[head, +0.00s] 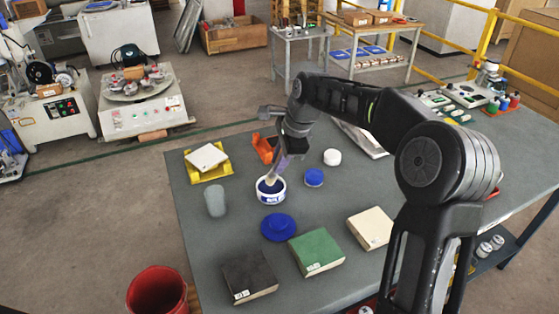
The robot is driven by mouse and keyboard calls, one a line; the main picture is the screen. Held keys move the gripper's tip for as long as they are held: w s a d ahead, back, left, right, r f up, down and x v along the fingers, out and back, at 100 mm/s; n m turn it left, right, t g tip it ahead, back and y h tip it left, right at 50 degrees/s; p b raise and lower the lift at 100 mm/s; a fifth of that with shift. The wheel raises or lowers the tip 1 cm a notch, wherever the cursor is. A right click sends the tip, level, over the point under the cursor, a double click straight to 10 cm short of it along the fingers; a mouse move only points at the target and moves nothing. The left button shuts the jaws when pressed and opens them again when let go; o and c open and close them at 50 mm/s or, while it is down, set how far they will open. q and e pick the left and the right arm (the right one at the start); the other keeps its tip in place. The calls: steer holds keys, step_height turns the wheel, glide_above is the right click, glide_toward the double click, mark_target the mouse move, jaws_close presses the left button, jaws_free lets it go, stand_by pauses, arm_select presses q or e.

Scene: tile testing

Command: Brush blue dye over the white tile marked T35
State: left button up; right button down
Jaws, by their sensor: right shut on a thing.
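A white tile (207,157) lies on a yellow stand (211,176) at the table's back left. No marking on it can be read from here. A small white pot (271,197) with a blue label holds dark blue dye. My right gripper (291,147) is above and slightly right of the pot, shut on a brush (276,170). The brush slants down to the left, with its tip at or in the pot's opening; I cannot tell whether it touches the dye. My left gripper is not in view.
A blue lid (277,227), a blue-topped jar (314,177), a white jar (332,157), a grey cup (215,201) and an orange holder (263,148) surround the pot. A red bin (158,292) stands off the table.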

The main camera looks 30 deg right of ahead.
steer(key=shift+f+b, duration=0.45)
steer(key=shift+f, duration=0.2)
stand_by(0.8)
stand_by(1.2)
step_height(320, 180, up, 7)
steer(key=p, duration=0.6)
stand_by(1.0)
